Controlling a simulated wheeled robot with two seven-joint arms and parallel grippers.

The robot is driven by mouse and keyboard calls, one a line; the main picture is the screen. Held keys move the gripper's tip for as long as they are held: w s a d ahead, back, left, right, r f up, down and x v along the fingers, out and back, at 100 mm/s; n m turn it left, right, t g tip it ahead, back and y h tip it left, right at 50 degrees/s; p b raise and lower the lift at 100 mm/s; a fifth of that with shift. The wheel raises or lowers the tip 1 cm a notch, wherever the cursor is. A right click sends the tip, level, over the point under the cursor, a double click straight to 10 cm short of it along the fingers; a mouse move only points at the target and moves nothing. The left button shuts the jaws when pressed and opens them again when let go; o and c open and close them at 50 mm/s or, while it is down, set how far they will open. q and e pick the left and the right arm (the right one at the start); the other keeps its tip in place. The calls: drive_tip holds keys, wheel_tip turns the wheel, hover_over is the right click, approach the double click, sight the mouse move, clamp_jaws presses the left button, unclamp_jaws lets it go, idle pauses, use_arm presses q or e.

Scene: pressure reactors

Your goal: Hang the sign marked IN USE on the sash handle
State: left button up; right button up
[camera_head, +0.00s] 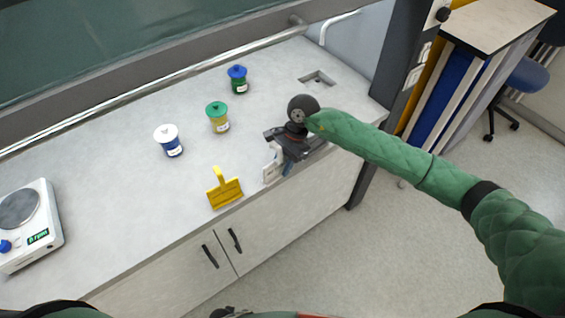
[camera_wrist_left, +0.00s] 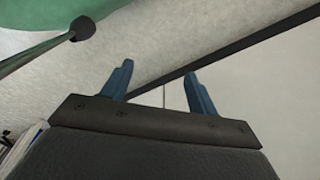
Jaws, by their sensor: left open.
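A yellow sign (camera_head: 225,193) with a hook-shaped top is near the counter's front edge in the head view. A white sign (camera_head: 271,168) is just right of it, beside the right gripper's fingers. The lettering on both is too small to read. My right gripper (camera_head: 284,162) is low over the front edge, at the white sign; its jaws are partly hidden, so I cannot tell if it grips the sign. The sash handle (camera_head: 172,80) is a long silver bar along the sash's lower edge. My left gripper (camera_wrist_left: 158,72) is open and empty in the left wrist view.
Three lidded jars, white-lidded (camera_head: 169,140), green-lidded (camera_head: 217,117) and blue-lidded (camera_head: 238,79), stand between the signs and the sash. A sink cutout (camera_head: 317,79) is at back right. The counter (camera_head: 110,215) is clear at front left.

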drive_tip(key=shift+p, duration=0.45)
drive_tip(key=shift+r, duration=0.1)
drive_tip(key=shift+w+d+r+b, duration=0.15)
drive_tip(key=shift+r+b, duration=0.15)
drive_tip(key=shift+b, duration=0.05)
drive_tip(key=shift+r, duration=0.2)
drive_tip(key=shift+w+d+r, duration=0.1)
drive_tip(key=shift+r, duration=0.1)
drive_tip(key=b+v, duration=0.4)
drive_tip(key=shift+r, duration=0.45)
use_arm(q)
wheel_tip(320, 180, up, 7)
drive_tip(key=w+d, duration=0.2)
drive_tip(key=w, duration=0.1)
drive_tip(key=shift+d+r+g, duration=0.15)
drive_tip(key=shift+d+g, duration=0.15)
use_arm(e)
drive_tip(key=shift+d+r, duration=0.2)
drive_tip(key=shift+r, duration=0.4)
